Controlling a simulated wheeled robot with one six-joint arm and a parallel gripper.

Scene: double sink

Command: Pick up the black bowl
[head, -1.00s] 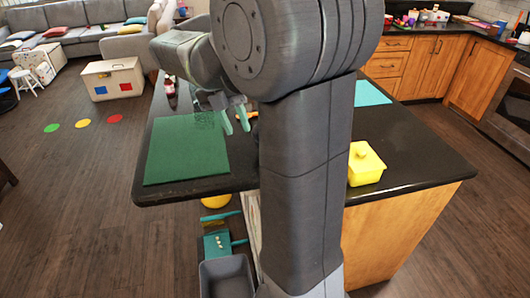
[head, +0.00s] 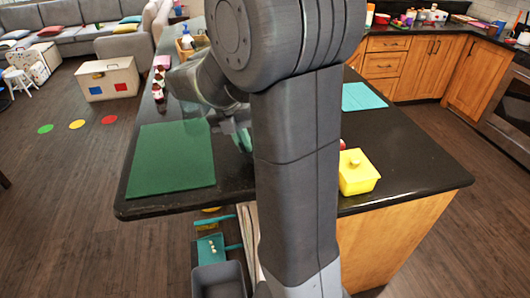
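I cannot make out a black bowl in the head view; my own arm hides the middle of the dark island counter (head: 400,165). My gripper (head: 243,138) shows only as greenish fingertips low over the counter, just right of the green mat. The rest of it is hidden behind my arm's thick upright link. Whether it is open or holds anything cannot be seen.
A green mat (head: 172,160) lies at the counter's left front. A yellow lidded dish (head: 357,172) stands near the front edge at right, with a teal mat (head: 368,97) behind.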

